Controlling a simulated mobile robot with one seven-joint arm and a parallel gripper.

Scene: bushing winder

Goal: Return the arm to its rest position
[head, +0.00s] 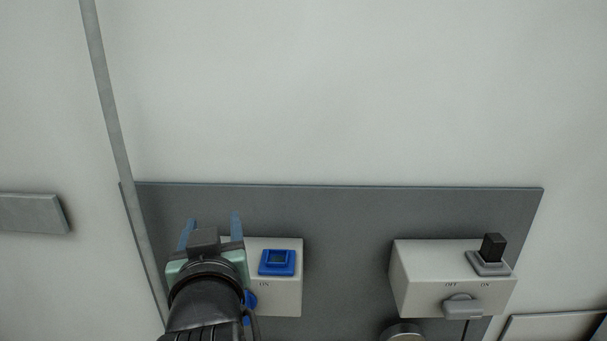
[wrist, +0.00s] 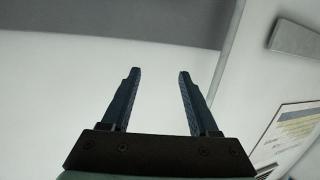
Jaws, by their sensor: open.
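My gripper (head: 211,232) is at the lower left of the head view, in front of the left part of a white box with a blue switch. Its two blue fingers point up in the picture. In the wrist view my gripper (wrist: 156,78) has its fingers spread apart with nothing between them. Behind the fingers is pale wall and part of a grey panel. My arm comes up from the bottom edge of the head view and hides part of the white box.
A grey panel (head: 346,235) carries the white box (head: 280,302) with its blue switch (head: 277,262). A second white box (head: 430,266) with a black switch (head: 491,247) is at right. A grey bar (head: 32,213) is at far left. The wall above is clear.

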